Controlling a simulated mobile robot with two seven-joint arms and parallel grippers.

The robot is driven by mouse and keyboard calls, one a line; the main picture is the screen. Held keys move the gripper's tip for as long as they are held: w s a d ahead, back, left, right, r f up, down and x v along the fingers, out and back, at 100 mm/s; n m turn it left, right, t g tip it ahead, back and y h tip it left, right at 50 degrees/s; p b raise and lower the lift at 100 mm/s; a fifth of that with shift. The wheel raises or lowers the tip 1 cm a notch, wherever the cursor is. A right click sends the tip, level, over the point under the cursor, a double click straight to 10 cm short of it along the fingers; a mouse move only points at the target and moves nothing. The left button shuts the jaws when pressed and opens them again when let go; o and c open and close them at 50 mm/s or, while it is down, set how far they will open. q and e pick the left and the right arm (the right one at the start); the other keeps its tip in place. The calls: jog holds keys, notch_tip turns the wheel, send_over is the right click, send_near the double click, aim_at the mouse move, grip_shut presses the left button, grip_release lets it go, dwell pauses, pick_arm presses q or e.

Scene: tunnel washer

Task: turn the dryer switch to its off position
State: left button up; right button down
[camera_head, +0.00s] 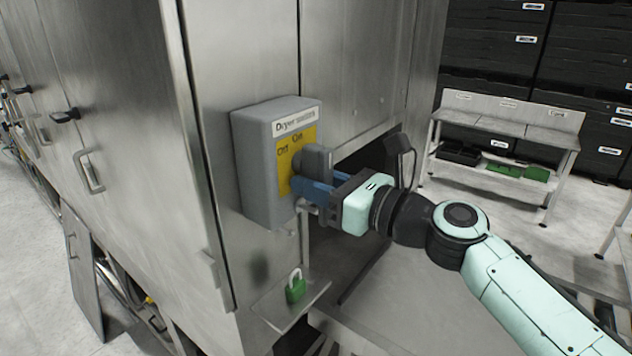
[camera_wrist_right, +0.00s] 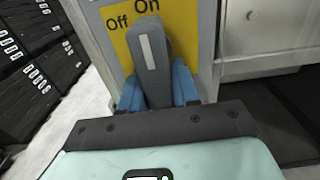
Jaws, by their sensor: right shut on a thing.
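The dryer switch (camera_head: 258,165) is a grey box on the metal cabinet wall, with a yellow plate marked Off and On. Its grey handle (camera_head: 318,160) sticks out of the plate. In the right wrist view the handle (camera_wrist_right: 150,62) has a white stripe, and its upper end points at the word On; Off is to the left. My right gripper (camera_head: 308,187) is shut on the handle, with one blue finger on each side of it in the right wrist view (camera_wrist_right: 158,90). The fingertips are partly hidden by the handle. My left gripper is not in view.
A green padlock (camera_head: 295,287) stands on a small metal shelf (camera_head: 270,312) below the switch. The cabinet door (camera_head: 115,120) with handles is at left. A metal bench (camera_head: 505,130) and black drawers (camera_head: 590,60) stand at the back right. Open floor lies before the bench.

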aim_at(327, 160)
jog(key=shift+n, duration=0.3)
jog(key=n, duration=0.2)
jog(key=w+n, duration=0.1)
jog(key=shift+d+n, duration=0.3)
jog(key=n, duration=0.3)
jog(key=n+b, duration=0.1)
jog(key=shift+w+d+r+n, duration=0.25)
jog(key=shift+w+r+n, duration=0.05)
jog(key=n, duration=0.3)
jog(key=r+n, duration=0.1)
jog(key=shift+w+d+n, duration=0.2)
jog(key=shift+w+n, duration=0.05)
jog(key=shift+n, duration=0.05)
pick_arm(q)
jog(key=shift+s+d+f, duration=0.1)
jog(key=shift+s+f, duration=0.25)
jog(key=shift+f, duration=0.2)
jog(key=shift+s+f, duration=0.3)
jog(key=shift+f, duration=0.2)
pick_arm(e)
jog(key=shift+w+r+n, duration=0.1)
jog(key=shift+r+n, duration=0.15)
jog(key=shift+n, duration=0.85)
jog(key=shift+r+n, duration=0.25)
jog(key=shift+n, duration=0.85)
jog(key=c, duration=0.9)
grip_release()
